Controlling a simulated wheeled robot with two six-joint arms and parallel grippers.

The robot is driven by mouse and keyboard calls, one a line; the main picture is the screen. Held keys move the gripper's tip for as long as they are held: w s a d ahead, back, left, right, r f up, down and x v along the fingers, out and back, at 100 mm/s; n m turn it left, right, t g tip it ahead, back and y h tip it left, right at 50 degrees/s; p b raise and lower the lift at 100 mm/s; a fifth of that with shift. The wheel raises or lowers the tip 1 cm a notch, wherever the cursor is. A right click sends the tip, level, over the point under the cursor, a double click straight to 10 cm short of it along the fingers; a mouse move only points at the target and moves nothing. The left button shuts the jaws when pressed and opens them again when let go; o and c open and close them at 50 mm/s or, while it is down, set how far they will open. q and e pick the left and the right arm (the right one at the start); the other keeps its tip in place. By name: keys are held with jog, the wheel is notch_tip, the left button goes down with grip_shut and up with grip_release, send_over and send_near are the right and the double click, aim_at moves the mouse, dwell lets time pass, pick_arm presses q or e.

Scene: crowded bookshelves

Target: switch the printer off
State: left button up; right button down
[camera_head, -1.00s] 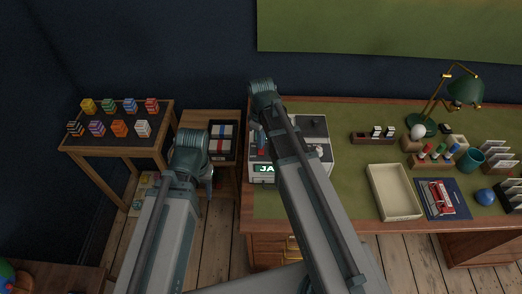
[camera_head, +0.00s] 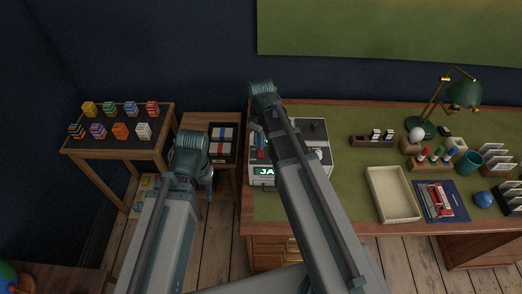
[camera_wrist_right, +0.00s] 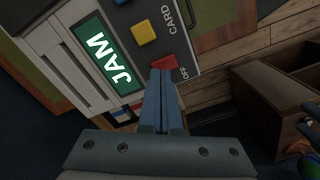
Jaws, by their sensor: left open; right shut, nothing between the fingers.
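The printer (camera_head: 321,134) stands at the left end of the green-topped desk, partly hidden behind my right arm. Its green display (camera_wrist_right: 106,59) reads JAM.
A cream tray (camera_head: 394,193), a red stapler-like object (camera_head: 439,199) and a green lamp (camera_head: 463,94) are on the desk to the right. A small table with several coloured blocks (camera_head: 120,131) stands left. In the right wrist view, an open wooden drawer (camera_wrist_right: 262,93) lies at right.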

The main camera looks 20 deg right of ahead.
notch_tip(320, 180, up, 5)
jog(key=p, duration=0.4)
jog(key=shift+r, duration=0.1)
dwell(0.4)
jog(key=s+a+f+m+h, duration=0.1)
jog(key=s+a+m, duration=0.4)
jog(key=s+a, duration=0.5)
jog(key=s, duration=0.4)
jog(key=shift+s+a+b, duration=0.15)
jog(key=shift+a+b, duration=0.1)
jog(key=shift+b, duration=0.15)
jog(key=shift+f, duration=0.1)
